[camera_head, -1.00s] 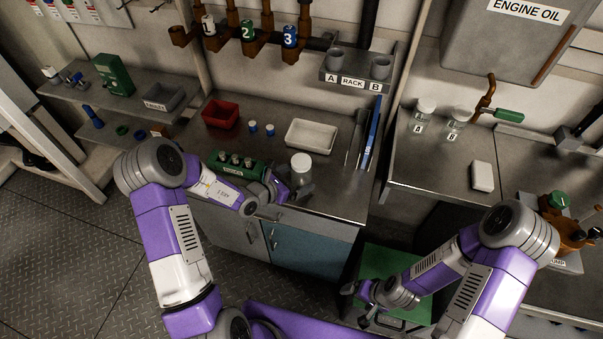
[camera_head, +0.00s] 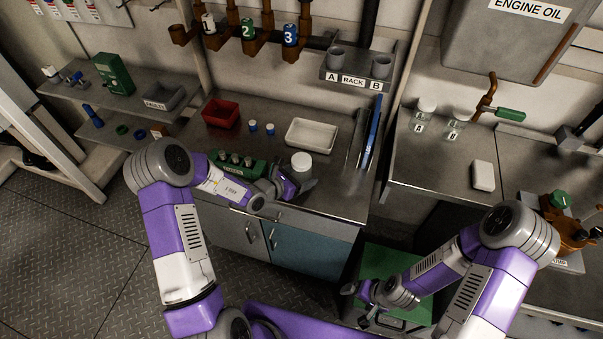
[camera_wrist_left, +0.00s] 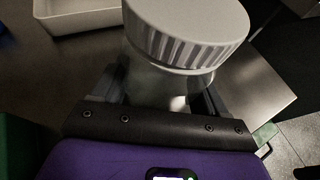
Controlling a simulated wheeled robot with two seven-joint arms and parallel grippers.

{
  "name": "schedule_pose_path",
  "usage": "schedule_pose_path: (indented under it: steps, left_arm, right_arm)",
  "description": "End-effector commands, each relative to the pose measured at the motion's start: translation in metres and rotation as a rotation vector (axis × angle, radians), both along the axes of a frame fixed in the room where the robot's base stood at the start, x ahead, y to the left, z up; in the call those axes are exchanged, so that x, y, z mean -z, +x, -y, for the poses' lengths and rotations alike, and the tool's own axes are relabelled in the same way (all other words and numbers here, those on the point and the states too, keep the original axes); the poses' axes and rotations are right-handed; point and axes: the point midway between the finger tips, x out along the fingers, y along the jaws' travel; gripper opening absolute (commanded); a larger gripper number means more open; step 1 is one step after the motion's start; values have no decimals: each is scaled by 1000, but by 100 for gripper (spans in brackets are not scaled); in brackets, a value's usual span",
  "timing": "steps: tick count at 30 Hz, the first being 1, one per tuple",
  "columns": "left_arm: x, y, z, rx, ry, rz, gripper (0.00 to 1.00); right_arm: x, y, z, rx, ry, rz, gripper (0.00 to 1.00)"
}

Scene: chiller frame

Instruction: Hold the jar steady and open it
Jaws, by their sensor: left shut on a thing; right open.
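The jar (camera_head: 301,165) stands upright near the front edge of the steel bench, with a wide white ribbed lid (camera_wrist_left: 188,30) on top. My left gripper (camera_head: 294,184) is at the jar from the front left. In the left wrist view its fingers (camera_wrist_left: 165,92) are on both sides of the clear body below the lid, shut on the jar. The lid looks seated on the jar. My right gripper (camera_head: 356,302) is open and empty, low over the green surface right of the bench, well away from the jar.
A green block with several cylinders (camera_head: 238,166) sits left of the jar. A white tray (camera_head: 312,136), a red bin (camera_head: 220,112) and two small blue-and-white pieces are behind.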

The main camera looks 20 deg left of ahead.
Motion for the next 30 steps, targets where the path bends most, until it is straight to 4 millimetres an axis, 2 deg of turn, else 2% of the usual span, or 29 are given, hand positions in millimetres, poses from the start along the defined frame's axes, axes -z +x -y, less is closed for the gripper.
schedule_pose_path:
  steps: [5,12,18,29,30]
  left_arm:
    - [-16,0,0,1,1,3,44]
    - [-66,0,0,2,2,5,44]
    - [-94,0,0,0,1,3,44]
    - [-100,0,0,0,0,0,44]
    - [-100,0,0,0,0,0,69]
  right_arm:
    - [-5,0,0,0,0,0,89]
    - [-17,0,0,0,0,0,89]
    - [-23,0,0,0,0,0,89]
    - [-23,0,0,0,0,0,89]
    - [-23,0,0,0,0,0,89]
